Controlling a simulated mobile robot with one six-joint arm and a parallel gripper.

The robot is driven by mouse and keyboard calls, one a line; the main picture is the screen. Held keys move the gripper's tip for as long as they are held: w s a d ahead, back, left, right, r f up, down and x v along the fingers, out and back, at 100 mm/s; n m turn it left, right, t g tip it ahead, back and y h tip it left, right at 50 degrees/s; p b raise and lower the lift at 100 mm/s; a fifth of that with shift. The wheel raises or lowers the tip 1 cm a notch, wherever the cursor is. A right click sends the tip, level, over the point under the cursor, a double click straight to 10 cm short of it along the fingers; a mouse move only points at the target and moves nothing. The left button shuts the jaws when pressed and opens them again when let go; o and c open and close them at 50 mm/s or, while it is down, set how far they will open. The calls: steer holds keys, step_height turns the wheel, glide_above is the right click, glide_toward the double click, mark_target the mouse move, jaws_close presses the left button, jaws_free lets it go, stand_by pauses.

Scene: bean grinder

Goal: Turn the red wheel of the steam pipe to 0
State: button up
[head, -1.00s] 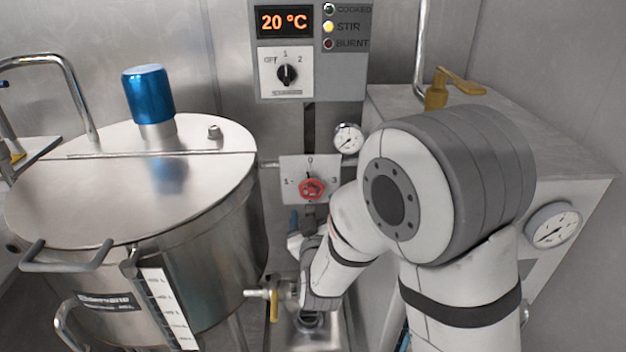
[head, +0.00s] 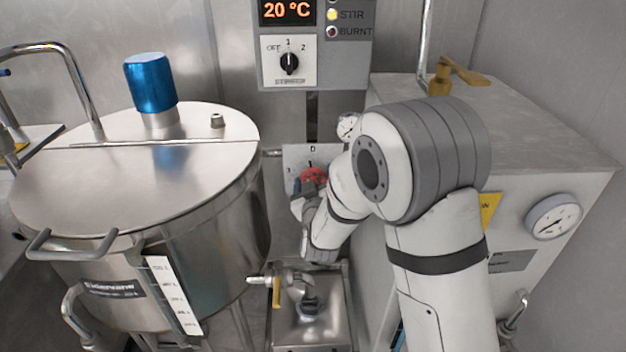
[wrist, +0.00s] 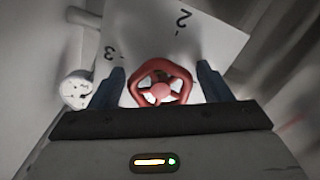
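The red wheel (head: 314,175) sits on a light square plate (head: 294,155) on the steam pipe, partly hidden by my gripper in the head view. In the wrist view the red wheel (wrist: 160,92) is in the middle, with the marks 2 and 3 readable on the plate (wrist: 150,32). My gripper (wrist: 160,68) is open, with one dark blue finger on each side of the wheel. A gap shows between each finger and the rim. I cannot tell which number the wheel points to.
A steel kettle with a flat lid (head: 130,185) stands on the left. A control box (head: 316,50) reading 20 °C hangs above the plate. A small gauge (head: 348,126) is close to the wheel. A grey cabinet (head: 560,150) stands at right, partly behind my arm.

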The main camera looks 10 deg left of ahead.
steer(key=c, duration=0.8)
steer(key=m+b, duration=0.1)
steer(key=b, duration=0.1)
steer(key=shift+f+b, duration=0.25)
steer(key=shift+b, duration=0.15)
steer(key=shift+a+m+b, duration=0.1)
steer(key=shift+m+b, duration=0.3)
steer(key=shift+b, duration=0.45)
steer(key=shift+c, duration=0.2)
steer(key=shift+r+m, duration=0.25)
steer(key=shift+m, duration=0.05)
steer(key=o, duration=1)
steer(key=shift+s, duration=0.15)
